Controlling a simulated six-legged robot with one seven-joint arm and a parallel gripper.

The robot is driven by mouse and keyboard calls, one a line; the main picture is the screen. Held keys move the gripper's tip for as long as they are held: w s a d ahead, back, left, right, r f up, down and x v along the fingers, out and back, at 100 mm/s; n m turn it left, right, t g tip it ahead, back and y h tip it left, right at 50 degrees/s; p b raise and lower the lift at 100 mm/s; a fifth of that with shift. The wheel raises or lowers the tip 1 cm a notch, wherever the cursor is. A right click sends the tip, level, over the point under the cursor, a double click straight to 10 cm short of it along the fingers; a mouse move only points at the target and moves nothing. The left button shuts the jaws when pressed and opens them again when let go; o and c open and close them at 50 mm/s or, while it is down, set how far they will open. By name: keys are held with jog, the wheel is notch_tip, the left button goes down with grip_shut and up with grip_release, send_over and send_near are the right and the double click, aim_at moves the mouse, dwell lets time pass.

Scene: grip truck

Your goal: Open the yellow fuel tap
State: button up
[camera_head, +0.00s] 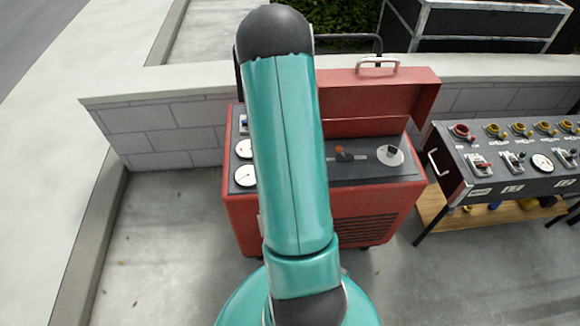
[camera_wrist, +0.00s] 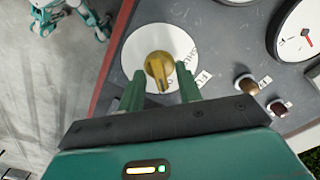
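The yellow fuel tap (camera_wrist: 160,68) shows in the wrist view as a small knob on a round white dial plate, set in a dark panel. My gripper (camera_wrist: 160,88) points at it, with one green finger on each side and a gap between them. The fingers look open, with the knob between or just beyond their tips; I cannot tell whether they touch it. My teal arm covers the panel's middle-left, and my gripper is hidden there.
Gauges (camera_head: 245,175) sit at the panel's left, and a raised red lid (camera_head: 370,93) with a handle stands behind. A second control panel (camera_head: 510,155) with several knobs stands on the right. A low block wall (camera_head: 160,135) runs behind. Grey floor (camera_head: 165,240) is clear at left.

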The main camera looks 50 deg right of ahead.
notch_tip(320, 180, up, 14)
dwell(0.6)
jog(key=shift+f, duration=0.1)
dwell(0.4)
jog(key=w+a+r+n+t, duration=0.1)
jog(key=w+a+r+n, duration=0.25)
jog(key=a+r, duration=0.45)
jog(key=w+a+r+n+t, duration=0.2)
jog(key=a+r+n, duration=0.3)
jog(key=a, duration=0.5)
jog(key=s+a+r+n+t, duration=0.1)
jog(key=s+a+r+n, duration=0.2)
jog(key=a, duration=0.3)
jog(key=s+a+r+n, duration=0.2)
jog(key=a+r+n, duration=0.1)
jog(key=a, duration=0.3)
jog(key=s+a+r+n+t, duration=0.1)
jog(key=s+a+r+n, duration=0.2)
jog(key=a, duration=0.3)
jog(key=shift+s+n+t, duration=0.3)
jog(key=shift+n, duration=0.45)
